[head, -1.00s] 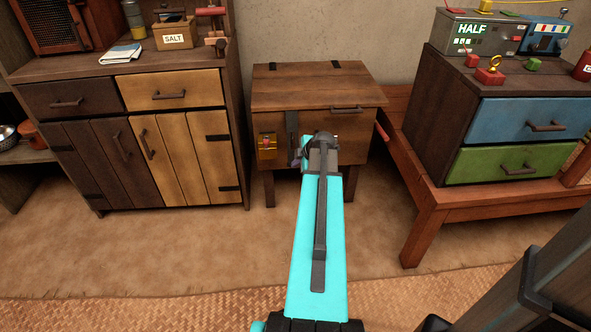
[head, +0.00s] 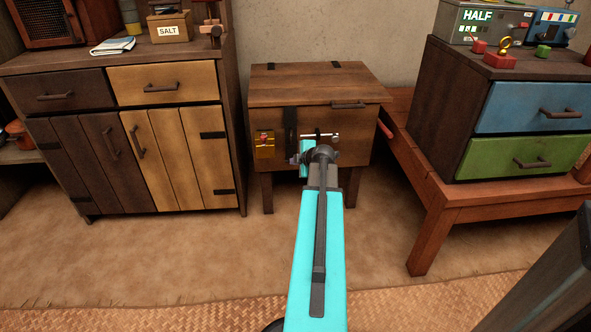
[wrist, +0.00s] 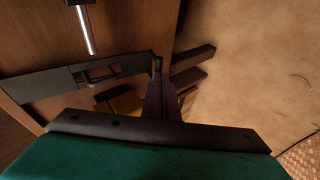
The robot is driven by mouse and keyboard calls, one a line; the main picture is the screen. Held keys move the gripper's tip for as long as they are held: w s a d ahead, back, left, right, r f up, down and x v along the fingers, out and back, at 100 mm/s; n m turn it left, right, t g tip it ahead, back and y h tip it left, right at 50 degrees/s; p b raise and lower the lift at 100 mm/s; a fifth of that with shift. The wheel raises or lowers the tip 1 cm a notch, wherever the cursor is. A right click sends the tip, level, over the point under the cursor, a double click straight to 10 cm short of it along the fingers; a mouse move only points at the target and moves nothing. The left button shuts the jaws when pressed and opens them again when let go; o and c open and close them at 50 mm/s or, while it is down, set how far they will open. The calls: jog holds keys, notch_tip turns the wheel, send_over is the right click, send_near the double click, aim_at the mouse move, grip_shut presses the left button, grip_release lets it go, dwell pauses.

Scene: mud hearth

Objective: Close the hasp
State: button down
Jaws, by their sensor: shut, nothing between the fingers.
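The hasp is a dark metal strap (head: 290,125) running down the front of a wooden chest (head: 350,155), whose lid is down. In the wrist view the slotted strap (wrist: 50,88) crosses from the left, and its free end lies by my fingertips. My gripper (head: 294,159) is shut and empty, at the strap's lower end in the head view. Its narrow dark fingers (wrist: 158,85) show at the centre of the wrist view. I cannot tell whether they touch the strap or whether it lies flat. My arm hides part of the chest front.
A brass-coloured box (head: 264,145) is on the chest front, left of the strap. A silver rod (head: 322,135) is to its right. A cabinet (head: 180,150) stands close on the left, and a red-brown bench (head: 430,210) on the right. Floor in front is clear.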

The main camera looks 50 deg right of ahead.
jog(key=shift+w+d+f+t+b, duration=0.15)
jog(key=shift+w+d+f+b, duration=0.45)
jog(key=shift+b, duration=0.6)
jog(key=shift+w+d+f+t+b, duration=0.2)
jog(key=shift+w+d+b, duration=0.45)
jog(key=shift+b, duration=0.5)
jog(key=shift+d, duration=0.15)
jog(key=shift+s, duration=0.1)
jog(key=a+f+p+v, duration=0.2)
jog(key=v, duration=1.1)
jog(key=shift+s+a, duration=0.3)
jog(key=shift+a, duration=0.05)
jog(key=shift+r, duration=0.1)
